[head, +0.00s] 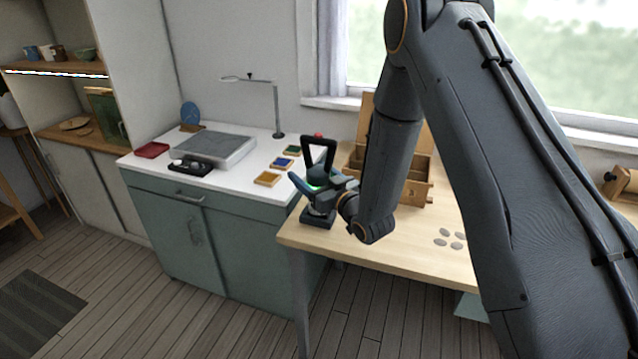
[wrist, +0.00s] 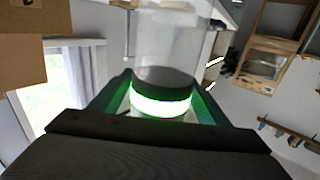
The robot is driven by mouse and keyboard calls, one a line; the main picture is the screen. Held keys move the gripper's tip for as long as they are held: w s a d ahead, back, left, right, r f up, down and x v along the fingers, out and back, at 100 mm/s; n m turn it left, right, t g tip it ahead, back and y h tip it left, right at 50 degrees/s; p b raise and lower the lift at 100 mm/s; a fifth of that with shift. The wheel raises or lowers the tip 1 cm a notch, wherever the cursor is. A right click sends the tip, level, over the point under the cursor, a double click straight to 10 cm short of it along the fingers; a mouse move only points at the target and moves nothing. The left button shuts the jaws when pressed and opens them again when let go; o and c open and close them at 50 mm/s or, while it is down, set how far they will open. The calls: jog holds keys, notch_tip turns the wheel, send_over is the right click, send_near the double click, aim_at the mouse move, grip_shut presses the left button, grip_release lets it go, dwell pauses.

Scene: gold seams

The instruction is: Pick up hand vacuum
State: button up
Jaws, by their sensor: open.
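The hand vacuum (head: 319,152) stands upright at the left front corner of the wooden table, its dark loop handle on top and a dark base below. My gripper (head: 315,184) is at its middle, with a bluish finger showing on the left side; my wrist hides part of the vacuum. In the wrist view, a clear cylinder with a dark band and a glowing green-white ring, seemingly the vacuum (wrist: 163,78), lies between the fingers of my gripper (wrist: 160,92). The fingers are open, one on each side. Contact cannot be made out.
A wooden box with compartments (head: 417,192) stands close behind my wrist. Grey flat stones (head: 447,233) lie on the wooden table (head: 400,252). The white-topped cabinet (head: 225,180) at left holds a lamp (head: 277,110), small coloured trays and a grey slab (head: 216,150).

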jog(key=shift+w, duration=0.1)
jog(key=c, duration=1.1)
jog(key=shift+c, duration=0.6)
jog(key=shift+r, duration=0.1)
